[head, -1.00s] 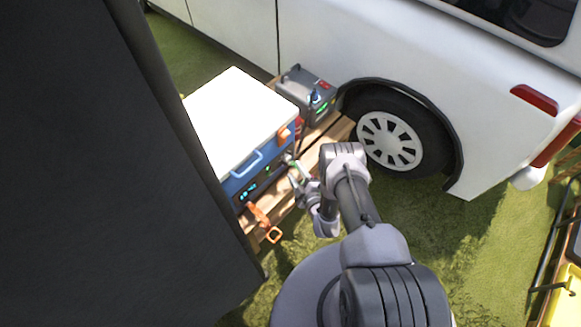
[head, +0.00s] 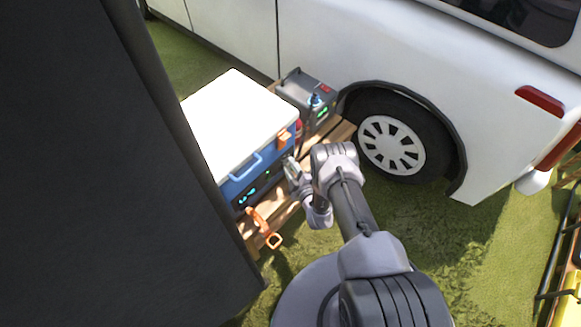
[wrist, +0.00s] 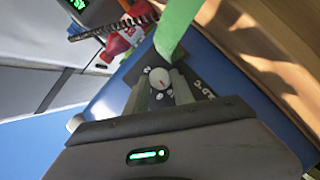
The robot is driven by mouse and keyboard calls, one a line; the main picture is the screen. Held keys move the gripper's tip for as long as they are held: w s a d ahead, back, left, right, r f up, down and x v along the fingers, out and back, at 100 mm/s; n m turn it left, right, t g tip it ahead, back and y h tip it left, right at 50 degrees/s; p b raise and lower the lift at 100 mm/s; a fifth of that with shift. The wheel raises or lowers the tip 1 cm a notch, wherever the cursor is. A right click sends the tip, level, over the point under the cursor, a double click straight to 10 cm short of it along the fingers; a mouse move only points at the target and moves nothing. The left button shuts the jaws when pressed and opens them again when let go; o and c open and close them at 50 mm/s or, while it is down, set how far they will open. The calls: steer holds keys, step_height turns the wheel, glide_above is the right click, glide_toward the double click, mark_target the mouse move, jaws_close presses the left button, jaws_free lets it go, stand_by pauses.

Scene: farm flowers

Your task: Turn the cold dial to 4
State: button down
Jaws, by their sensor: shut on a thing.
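The cold dial (wrist: 159,77) is a small round light knob with a red mark, on the dark panel (wrist: 205,88) of the cooler. White markings lie around it, too small and tilted to read surely. The cooler (head: 240,115) has a white lid and blue body, with lit digits on its front in the head view. My gripper (wrist: 162,88) is shut on the dial, one finger on each side of it. In the head view my gripper (head: 289,166) is at the right end of the cooler's front, where it hides the dial.
A grey power box (head: 308,95) with a green display stands behind the cooler on a wooden pallet (head: 342,130). An orange strap (head: 262,228) hangs at the pallet's front. A green strip (wrist: 178,28) and a red object (wrist: 122,42) are near the fingers. The van's wheel (head: 392,145) is to the right.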

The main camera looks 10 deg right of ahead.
steer(key=m+g+y, duration=0.2)
steer(key=m+y, duration=0.1)
steer(key=m, duration=0.1)
steer(key=d+m+g+y, duration=0.1)
steer(key=m+g+y, duration=0.2)
steer(key=m, duration=0.2)
steer(key=w+m+g+y, duration=0.1)
steer(key=m+g+y, duration=0.1)
steer(key=m, duration=0.3)
steer(key=shift+d+r+g+y, duration=0.15)
steer(key=shift+d+g+y, duration=0.2)
steer(key=shift+y, duration=0.15)
stand_by(0.6)
steer(key=shift+w, duration=0.1)
stand_by(0.3)
steer(key=c, duration=1.1)
jaws_free()
